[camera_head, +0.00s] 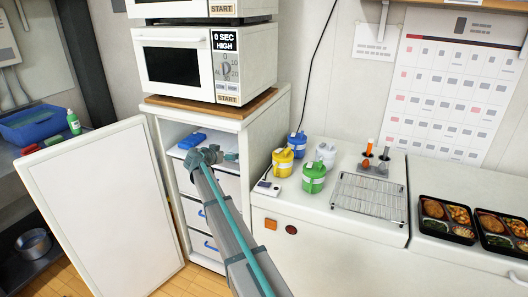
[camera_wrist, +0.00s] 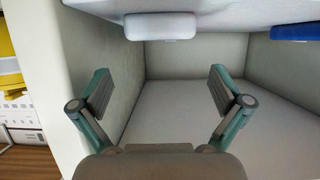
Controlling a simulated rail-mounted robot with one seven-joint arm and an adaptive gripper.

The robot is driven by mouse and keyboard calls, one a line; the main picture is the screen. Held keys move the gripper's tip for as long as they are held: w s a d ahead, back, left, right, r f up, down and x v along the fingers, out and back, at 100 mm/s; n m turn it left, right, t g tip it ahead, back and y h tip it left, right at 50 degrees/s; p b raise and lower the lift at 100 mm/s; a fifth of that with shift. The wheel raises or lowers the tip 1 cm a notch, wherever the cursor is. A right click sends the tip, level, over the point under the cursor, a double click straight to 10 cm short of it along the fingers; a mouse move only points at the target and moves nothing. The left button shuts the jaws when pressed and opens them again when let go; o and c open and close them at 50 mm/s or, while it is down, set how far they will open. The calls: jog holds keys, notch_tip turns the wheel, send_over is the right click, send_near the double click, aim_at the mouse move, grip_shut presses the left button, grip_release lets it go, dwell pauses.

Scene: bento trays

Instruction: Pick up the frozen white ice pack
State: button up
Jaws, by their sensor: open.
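The frozen white ice pack (camera_wrist: 160,26) shows at the top middle of the wrist view, a pale rounded block against the frosty white shelf surface (camera_wrist: 215,10). That view looks upside down. My gripper (camera_wrist: 160,90) is open, its two fingers wide apart with nothing between them. The pack lines up with the gap between the fingers but lies apart from them. In the head view my gripper (camera_head: 222,156) is at the open upper compartment of the white cabinet. I cannot make out the white pack there.
A blue pack (camera_head: 192,140) lies on the same shelf, and it also shows in the wrist view (camera_wrist: 293,32). Compartment walls close in around my gripper. The cabinet door (camera_head: 100,210) stands open at left. Microwaves (camera_head: 180,62) stand above. Bottles (camera_head: 314,178) stand on the right counter.

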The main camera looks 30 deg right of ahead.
aim_at(237, 151)
jog(key=shift+w+d+r, duration=0.2)
jog(key=shift+d+r, duration=0.15)
jog(key=shift+d, duration=0.05)
jog(key=shift+w+d, duration=0.15)
jog(key=shift+d, duration=0.15)
jog(key=p+x, duration=0.1)
jog(key=x, duration=0.3)
jog(key=shift+w+d+f+p, duration=0.2)
jog(key=shift+d+f+p, duration=0.05)
jog(key=shift+f+p, duration=0.1)
jog(key=shift+w+d+p, duration=0.4)
jog(key=shift+p, duration=0.05)
jog(key=p+x, duration=0.1)
jog(key=x, duration=0.2)
jog(key=shift+w+d+f+p, duration=0.1)
jog(key=shift+w+f+p, duration=0.1)
jog(key=shift+p, duration=0.15)
jog(key=shift+d+f, duration=0.2)
jog(key=c, duration=1.2)
